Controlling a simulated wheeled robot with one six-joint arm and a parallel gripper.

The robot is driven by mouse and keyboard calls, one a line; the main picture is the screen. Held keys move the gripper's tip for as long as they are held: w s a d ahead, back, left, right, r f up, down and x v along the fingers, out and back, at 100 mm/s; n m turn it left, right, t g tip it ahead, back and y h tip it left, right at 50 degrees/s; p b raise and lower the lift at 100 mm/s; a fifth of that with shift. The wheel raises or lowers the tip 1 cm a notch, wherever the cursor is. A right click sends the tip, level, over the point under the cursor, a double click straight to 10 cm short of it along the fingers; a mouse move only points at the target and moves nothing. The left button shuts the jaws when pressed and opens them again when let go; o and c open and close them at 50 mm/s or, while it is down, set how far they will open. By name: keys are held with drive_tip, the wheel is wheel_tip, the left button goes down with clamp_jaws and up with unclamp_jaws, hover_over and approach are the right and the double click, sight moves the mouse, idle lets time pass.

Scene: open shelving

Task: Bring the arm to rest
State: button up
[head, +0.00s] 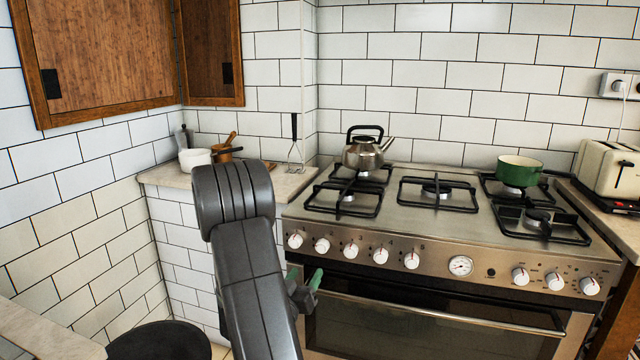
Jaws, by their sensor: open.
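My arm rises from the bottom of the head view, left of centre, as dark grey links. My gripper (305,282) shows partly behind the arm, in front of the stove's left front edge. Its green-tipped fingers stand apart and open, and I see nothing between them. Much of the gripper is hidden by the arm link.
The steel stove (450,225) fills the right, with a kettle (366,150) and a green pot (519,170) on it. A small counter (165,178) bears a white pot (195,159). A toaster (608,168) stands far right. A dark round top (160,342) is low left.

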sight(321, 249)
drive_tip(key=x, duration=1.1)
drive_tip(key=shift+w+d+r, duration=0.1)
drive_tip(key=shift+w, duration=0.1)
drive_tip(key=shift+s+m, duration=0.15)
drive_tip(key=shift+m, duration=0.95)
drive_tip(key=m, duration=0.4)
drive_tip(key=shift+r+m+g+h, duration=0.1)
drive_tip(key=shift+m+g+h, duration=0.2)
drive_tip(key=shift+m+h, duration=0.1)
drive_tip(key=m, duration=0.3)
drive_tip(key=shift+m+p, duration=0.3)
drive_tip(key=shift+p, duration=0.05)
drive_tip(key=m+g+p, duration=0.1)
drive_tip(key=m, duration=0.3)
drive_tip(key=v, duration=0.4)
drive_tip(key=shift+s+a, duration=0.25)
drive_tip(key=shift+s, duration=0.15)
